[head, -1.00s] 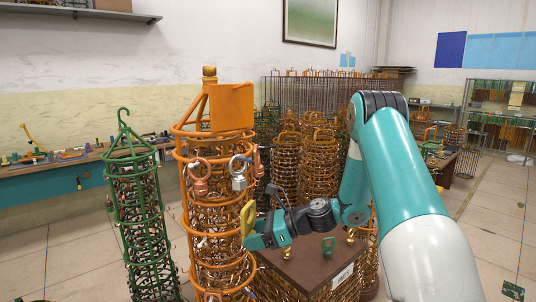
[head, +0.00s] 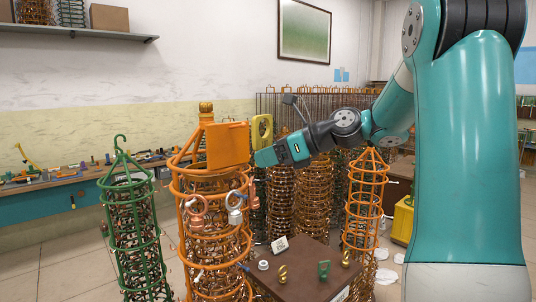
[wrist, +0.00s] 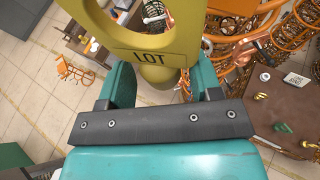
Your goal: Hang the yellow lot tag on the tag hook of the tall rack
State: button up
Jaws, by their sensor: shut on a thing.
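The yellow lot tag (head: 262,130) is upright in my gripper (head: 264,153), just right of the orange plate (head: 228,145) at the top of the tall orange rack (head: 182,190). In the wrist view my gripper (wrist: 160,82) is shut on the tag (wrist: 110,35), whose lower part reads "LOT". The tag has a large opening. In the head view it appears apart from the plate, though the depth gap is hard to tell. I cannot make out the tag hook for certain. Metal ring-shaped pieces (head: 235,205) hang on the rack below the plate.
A green rack (head: 132,190) stands left. A brown-topped table (head: 305,265) with small parts stands in front, with another orange rack (head: 365,195) behind it. Many wire racks crowd the back. A workbench (head: 60,205) runs along the left wall.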

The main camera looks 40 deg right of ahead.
jog(key=shift+r+p, duration=0.1)
jog(key=shift+p, duration=0.8)
jog(key=shift+w+f+p, duration=0.2)
jog(key=shift+w+p, duration=1.6)
jog(key=shift+w, duration=0.7)
jog(key=shift+p, duration=0.55)
jog(key=shift+w, duration=0.1)
jog(key=shift+w+a+p, duration=0.15)
jog(key=shift+w+p, duration=1.25)
jog(key=shift+w, duration=0.7)
